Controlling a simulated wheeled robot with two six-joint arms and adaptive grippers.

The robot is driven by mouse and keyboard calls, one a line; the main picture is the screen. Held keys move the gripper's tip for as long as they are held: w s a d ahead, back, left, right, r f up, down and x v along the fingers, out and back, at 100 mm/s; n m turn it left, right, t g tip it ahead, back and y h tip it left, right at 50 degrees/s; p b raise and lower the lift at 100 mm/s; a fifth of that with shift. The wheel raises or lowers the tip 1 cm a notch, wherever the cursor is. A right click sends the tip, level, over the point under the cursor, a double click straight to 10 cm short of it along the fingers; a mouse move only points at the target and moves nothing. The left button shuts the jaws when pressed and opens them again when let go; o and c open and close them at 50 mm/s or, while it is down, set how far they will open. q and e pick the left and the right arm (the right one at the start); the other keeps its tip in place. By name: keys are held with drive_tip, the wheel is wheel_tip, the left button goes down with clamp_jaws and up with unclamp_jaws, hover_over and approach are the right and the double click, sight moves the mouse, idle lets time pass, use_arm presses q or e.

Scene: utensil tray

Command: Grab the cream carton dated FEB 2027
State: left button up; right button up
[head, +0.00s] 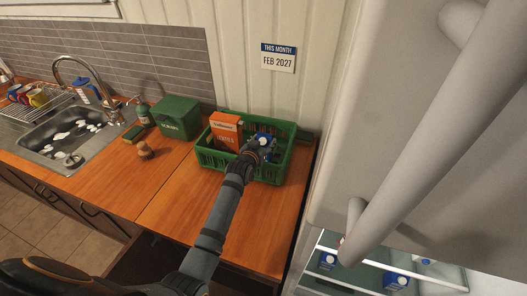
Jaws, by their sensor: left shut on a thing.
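My left gripper (260,146) is over the green crate (213,160) on the wooden counter, shut on a small blue-and-white carton (264,137). The gripper hides most of this carton, and no date can be read on it. I cannot tell whether it touches the crate floor. More blue-and-white cartons stand on the fridge shelves, one at the left (327,261) and one near the middle (397,282); their dates are not readable. A wall sign (278,57) reads "THIS MONTH FEB 2027".
An orange box (226,130) stands in the crate, left of my gripper. A dark green box (179,117), a bottle (144,114) and a sink (66,137) are farther left. The white fridge (400,130) fills the right side. The front counter is clear.

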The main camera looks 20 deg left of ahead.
use_arm(q)
drive_tip(key=shift+s+f, duration=0.15)
drive_tip(key=shift+f, duration=0.3)
drive_tip(key=c, duration=0.7)
drive_tip(key=shift+o, duration=0.2)
wheel_tip(320, 180, up, 11)
drive_tip(key=shift+f+b, duration=0.2)
drive_tip(key=shift+b, duration=0.8)
